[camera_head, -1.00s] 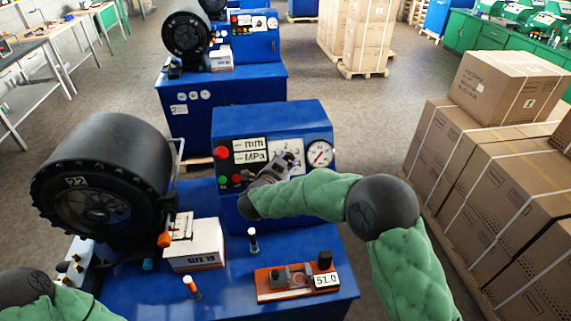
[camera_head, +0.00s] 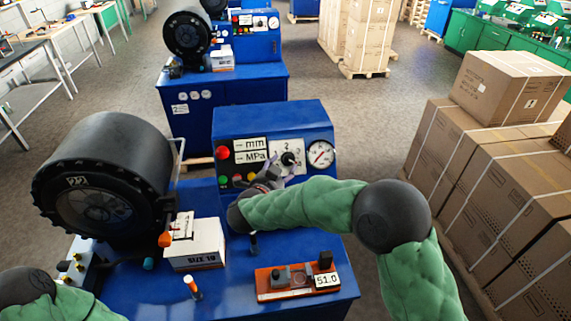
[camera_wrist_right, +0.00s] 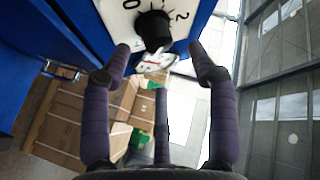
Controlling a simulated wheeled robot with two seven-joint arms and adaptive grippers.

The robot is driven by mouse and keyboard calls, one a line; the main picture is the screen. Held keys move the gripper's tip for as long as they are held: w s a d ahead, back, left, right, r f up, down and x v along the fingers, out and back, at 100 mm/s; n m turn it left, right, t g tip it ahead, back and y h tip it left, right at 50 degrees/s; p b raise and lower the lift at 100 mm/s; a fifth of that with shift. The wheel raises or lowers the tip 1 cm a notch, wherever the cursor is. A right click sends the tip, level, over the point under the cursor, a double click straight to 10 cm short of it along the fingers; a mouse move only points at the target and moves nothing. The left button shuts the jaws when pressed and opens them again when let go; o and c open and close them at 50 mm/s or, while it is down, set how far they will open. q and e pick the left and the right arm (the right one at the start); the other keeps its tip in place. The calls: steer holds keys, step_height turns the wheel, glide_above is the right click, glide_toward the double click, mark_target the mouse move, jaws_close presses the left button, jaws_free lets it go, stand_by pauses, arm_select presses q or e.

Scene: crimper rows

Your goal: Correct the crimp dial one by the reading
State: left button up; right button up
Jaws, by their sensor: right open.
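The crimp dial (camera_head: 288,158) is a black knob on a white numbered plate, on the blue control panel (camera_head: 232,121) of the near machine. Its knob also shows close up in the right wrist view (camera_wrist_right: 153,28), with parts of the plate's numbers around it. My right gripper (camera_head: 284,180) is open just below and in front of the dial, apart from it and empty. In the right wrist view its spread fingers (camera_wrist_right: 162,66) point toward the knob. An orange measuring block (camera_head: 293,281) with a "51.0" readout (camera_head: 327,281) lies on the blue bench top.
A round gauge (camera_head: 320,154) sits right of the dial, with mm and MPa labels (camera_head: 251,150) and coloured buttons to the left. Cartons (camera_head: 487,190) stand right.

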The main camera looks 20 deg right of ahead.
steer(key=v, duration=0.6)
steer(key=shift+s+a, duration=0.2)
steer(key=shift+a, duration=0.05)
steer(key=shift+r, duration=0.15)
